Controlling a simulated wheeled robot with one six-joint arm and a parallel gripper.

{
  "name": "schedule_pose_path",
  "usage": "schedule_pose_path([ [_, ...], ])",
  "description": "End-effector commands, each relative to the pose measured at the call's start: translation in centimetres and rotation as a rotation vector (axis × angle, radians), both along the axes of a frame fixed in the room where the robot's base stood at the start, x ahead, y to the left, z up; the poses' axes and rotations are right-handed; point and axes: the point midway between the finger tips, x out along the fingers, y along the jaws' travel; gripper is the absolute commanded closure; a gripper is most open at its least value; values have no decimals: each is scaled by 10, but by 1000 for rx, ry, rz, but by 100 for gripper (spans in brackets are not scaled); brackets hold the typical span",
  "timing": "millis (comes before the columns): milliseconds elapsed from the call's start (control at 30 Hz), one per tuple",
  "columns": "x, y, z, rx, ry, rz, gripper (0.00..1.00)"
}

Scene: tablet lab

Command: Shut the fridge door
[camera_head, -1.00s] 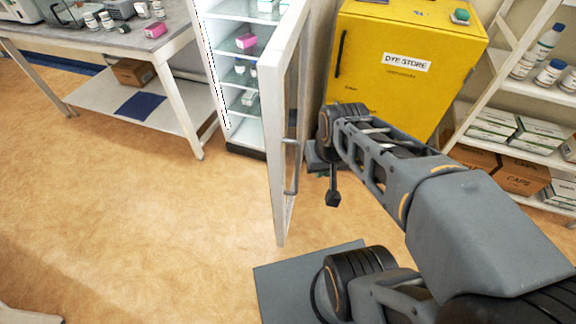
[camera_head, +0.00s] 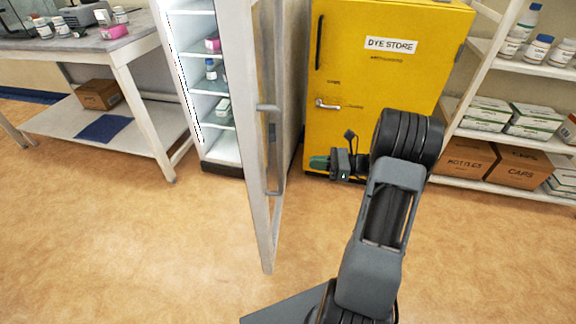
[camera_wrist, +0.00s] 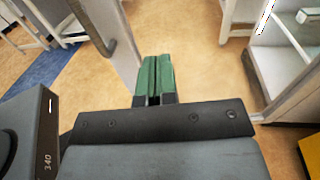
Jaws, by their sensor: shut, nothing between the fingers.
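The white fridge (camera_head: 222,150) stands at the back centre with lit shelves inside. Its white-framed glass door (camera_head: 262,215) stands wide open, swung out toward me, with a grey vertical handle (camera_head: 274,150) on its right-hand face. My gripper (camera_head: 318,162) is to the right of the door, its green fingertips pointing left at it, with a gap between them in the head view. In the wrist view the green fingers (camera_wrist: 154,75) are together and empty. The door edge and handle (camera_wrist: 104,35) show just left of them there. Whether they touch the door I cannot tell.
A yellow dye store cabinet (camera_head: 385,75) stands right of the fridge, behind my arm. A white shelf rack (camera_head: 510,138) with boxes and bottles is at the right. A workbench (camera_head: 90,45) stands left of the fridge. The floor (camera_head: 130,240) before the fridge is clear.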

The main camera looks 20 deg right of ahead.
Motion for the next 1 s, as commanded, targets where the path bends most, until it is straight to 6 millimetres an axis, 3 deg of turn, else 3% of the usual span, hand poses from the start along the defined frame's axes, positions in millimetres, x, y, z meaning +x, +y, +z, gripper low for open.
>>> schedule_pose_path([
  [600, 48, 93, 1, 17, 2, 3, 100],
  [1000, 63, 120, 3, 17, 2, 0, 100],
])
